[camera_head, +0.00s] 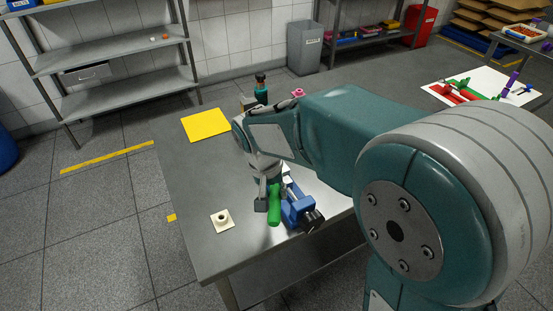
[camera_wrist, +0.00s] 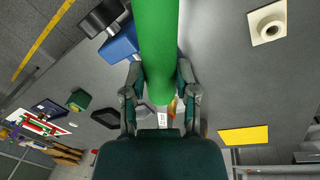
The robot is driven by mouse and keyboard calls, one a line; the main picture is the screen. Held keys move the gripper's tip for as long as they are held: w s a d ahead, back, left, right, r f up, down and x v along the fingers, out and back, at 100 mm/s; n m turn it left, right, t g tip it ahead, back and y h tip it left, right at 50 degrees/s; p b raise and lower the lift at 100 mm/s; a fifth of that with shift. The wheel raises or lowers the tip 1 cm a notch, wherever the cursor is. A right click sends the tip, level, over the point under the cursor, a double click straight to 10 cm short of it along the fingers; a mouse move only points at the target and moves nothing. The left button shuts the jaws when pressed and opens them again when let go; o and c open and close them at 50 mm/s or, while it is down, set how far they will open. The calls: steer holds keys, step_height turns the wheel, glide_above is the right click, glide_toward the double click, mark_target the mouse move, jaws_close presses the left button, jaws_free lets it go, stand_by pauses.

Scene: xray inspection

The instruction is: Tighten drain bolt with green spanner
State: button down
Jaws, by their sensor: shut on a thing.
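My gripper (camera_wrist: 160,88) is shut on the green spanner (camera_wrist: 157,40), with one finger on each side of its thick green handle. In the head view, the green spanner (camera_head: 274,207) hangs below my gripper (camera_head: 268,192) beside a blue vise-like block (camera_head: 298,207) with a dark end. The spanner's head is out of sight in both views. Whether the handle touches the blue block (camera_wrist: 122,44) cannot be told. A cream square plate with a round raised ring (camera_head: 222,221) lies near the table's front left corner. I cannot clearly pick out the drain bolt.
A yellow sheet (camera_head: 205,124) lies on the grey table (camera_head: 192,190). A dark bottle (camera_head: 261,90) and a pink item (camera_head: 298,92) stand toward the back. Bare tabletop lies left of my gripper. Shelves (camera_head: 115,60) and a grey bin (camera_head: 304,48) stand beyond.

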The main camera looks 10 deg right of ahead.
steer(key=shift+r, duration=0.1)
steer(key=shift+r, duration=1.95)
steer(key=shift+s, duration=0.1)
